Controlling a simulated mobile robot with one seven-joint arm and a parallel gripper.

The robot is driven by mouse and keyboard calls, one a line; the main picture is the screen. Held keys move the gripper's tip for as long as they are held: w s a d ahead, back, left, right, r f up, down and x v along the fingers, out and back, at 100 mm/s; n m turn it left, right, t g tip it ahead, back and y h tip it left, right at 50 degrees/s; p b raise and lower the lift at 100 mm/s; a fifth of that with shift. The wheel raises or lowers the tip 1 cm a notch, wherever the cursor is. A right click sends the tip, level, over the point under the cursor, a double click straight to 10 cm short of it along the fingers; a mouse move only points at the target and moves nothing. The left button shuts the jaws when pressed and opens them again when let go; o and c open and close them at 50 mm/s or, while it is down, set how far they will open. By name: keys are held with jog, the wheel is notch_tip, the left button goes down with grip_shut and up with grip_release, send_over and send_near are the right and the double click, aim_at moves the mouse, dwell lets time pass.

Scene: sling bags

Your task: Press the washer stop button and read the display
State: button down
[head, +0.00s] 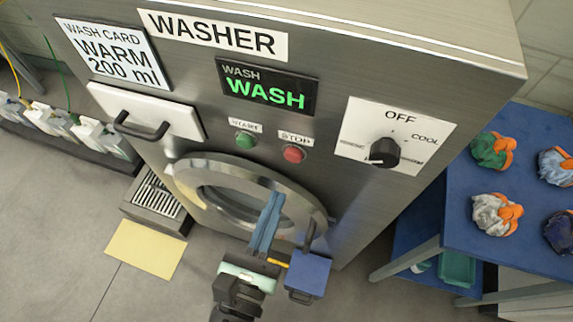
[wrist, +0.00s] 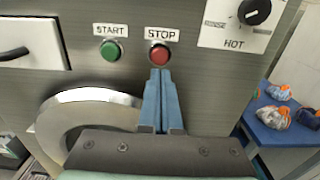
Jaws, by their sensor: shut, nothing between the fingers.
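The washer (head: 340,50) is a grey metal machine with a round door (head: 250,190). Its red stop button (head: 293,154) sits under a STOP label, right of the green start button (head: 245,140). The display (head: 266,88) reads "WASH" in small letters and "WASH" in large green letters. In the wrist view the stop button (wrist: 159,54) is just beyond the fingertips. My gripper (wrist: 161,72) has its blue fingers shut together, with nothing between them. In the head view my gripper (head: 275,196) is in front of the door, below the stop button. Whether the tips touch the button cannot be told.
A dial (head: 384,151) is right of the buttons, and a white drawer (head: 145,110) with a dark handle is at left. A wash card (head: 112,52) reads "WARM 200 ml". A blue table (head: 450,225) with several bundles stands at right. A yellow mat (head: 146,249) lies on the floor.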

aim_at(293, 159)
jog(key=p+x, duration=0.1)
jog(key=x, duration=0.5)
jog(key=shift+w+d+p, duration=0.1)
jog(key=shift+w+p, duration=0.15)
jog(key=shift+p, duration=0.05)
